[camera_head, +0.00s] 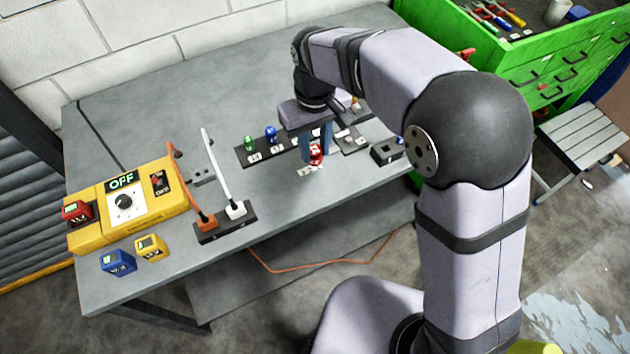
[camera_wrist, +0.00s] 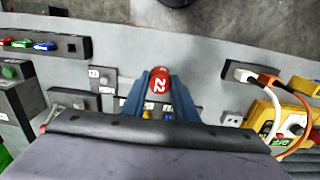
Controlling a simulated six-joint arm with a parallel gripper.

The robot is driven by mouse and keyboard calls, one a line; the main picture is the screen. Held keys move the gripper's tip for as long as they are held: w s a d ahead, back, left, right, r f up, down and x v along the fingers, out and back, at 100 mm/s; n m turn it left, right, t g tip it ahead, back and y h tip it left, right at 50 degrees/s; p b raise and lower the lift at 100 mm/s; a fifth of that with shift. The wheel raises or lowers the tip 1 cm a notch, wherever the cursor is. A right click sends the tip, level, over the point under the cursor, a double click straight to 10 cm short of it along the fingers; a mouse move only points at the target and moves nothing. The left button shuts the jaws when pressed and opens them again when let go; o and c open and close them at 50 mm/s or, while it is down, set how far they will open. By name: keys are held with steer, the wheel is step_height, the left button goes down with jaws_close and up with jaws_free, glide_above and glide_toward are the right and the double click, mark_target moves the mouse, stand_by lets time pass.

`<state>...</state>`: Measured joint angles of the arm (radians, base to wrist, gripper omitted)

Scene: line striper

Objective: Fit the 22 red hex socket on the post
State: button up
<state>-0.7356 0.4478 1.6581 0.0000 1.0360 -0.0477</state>
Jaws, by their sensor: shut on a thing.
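My gripper (camera_head: 316,155) has blue fingers and is shut on the red socket (camera_head: 316,154). In the wrist view the red socket (camera_wrist: 159,81) shows a white "22" between the fingertips (camera_wrist: 160,84). In the head view it is low over the table, close to a small pale label (camera_head: 309,170); I cannot tell if it touches the surface. A small dark plate with a grey upright piece (camera_head: 348,139), possibly the post, is to the right of the gripper. It also seems to show left of the fingers in the wrist view (camera_wrist: 101,79). No socket is on it.
A dark rack (camera_head: 258,155) with a green socket (camera_head: 249,143) and a blue socket (camera_head: 271,134) lies behind and left of the gripper. A black block (camera_head: 385,151) stands to the right.

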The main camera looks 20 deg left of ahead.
steer(key=shift+f+p, duration=1.3)
steer(key=shift+f, duration=2.35)
steer(key=shift+f+p, duration=0.35)
steer(key=shift+f, duration=1)
steer(key=shift+f, duration=0.2)
steer(key=o, duration=1)
steer(key=shift+r, duration=0.1)
step_height(320, 180, up, 12)
steer(key=b, duration=0.3)
steer(key=shift+r, duration=0.15)
